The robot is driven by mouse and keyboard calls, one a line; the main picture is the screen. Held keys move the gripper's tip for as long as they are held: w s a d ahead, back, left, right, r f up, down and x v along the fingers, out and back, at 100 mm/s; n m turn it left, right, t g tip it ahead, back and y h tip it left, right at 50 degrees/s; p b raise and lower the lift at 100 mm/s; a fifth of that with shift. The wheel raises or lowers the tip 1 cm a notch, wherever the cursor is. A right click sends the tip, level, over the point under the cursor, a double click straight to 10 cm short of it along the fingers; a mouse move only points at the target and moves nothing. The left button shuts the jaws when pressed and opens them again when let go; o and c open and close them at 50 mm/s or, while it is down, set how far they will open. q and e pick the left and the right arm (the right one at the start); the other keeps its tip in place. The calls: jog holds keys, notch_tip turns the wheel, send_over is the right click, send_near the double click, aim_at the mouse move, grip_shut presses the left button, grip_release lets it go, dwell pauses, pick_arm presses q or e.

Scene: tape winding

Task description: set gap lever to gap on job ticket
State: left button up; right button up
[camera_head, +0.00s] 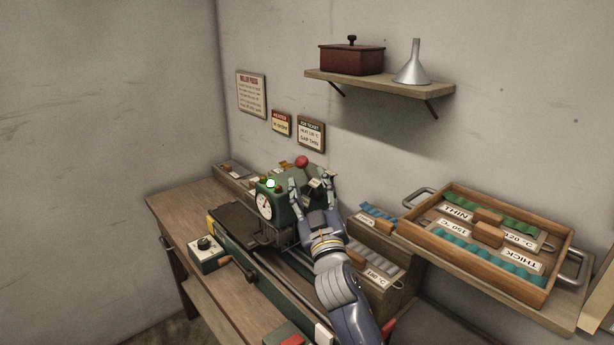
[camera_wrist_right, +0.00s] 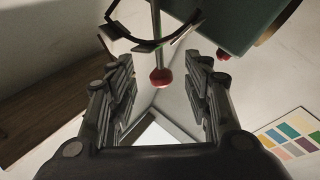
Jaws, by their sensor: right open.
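The gap lever is a thin rod with a red knob (camera_head: 301,161) on top of the green machine (camera_head: 283,205). In the right wrist view the red knob (camera_wrist_right: 160,78) hangs between my right gripper's spread fingers, touching neither that I can see. A curved dark scale with small plates (camera_wrist_right: 152,42) lies behind the rod. My right gripper (camera_head: 311,182) is open at the machine's right side, partly hiding it and the lever's lower part. The job ticket (camera_head: 311,134) on the wall seems to read gap thin. The scale's markings are not legible. My left gripper is not in view.
A dial gauge (camera_head: 265,206) and a lit green lamp (camera_head: 270,183) are on the machine. A wooden tray (camera_head: 446,247) of labelled strips stands at right. A control box with a knob (camera_head: 205,252) sits at the bench's left. A wall shelf (camera_head: 380,84) hangs above.

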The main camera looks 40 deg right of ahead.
jog(key=v, duration=0.7)
jog(key=shift+s, duration=0.3)
jog(key=shift+a, duration=0.1)
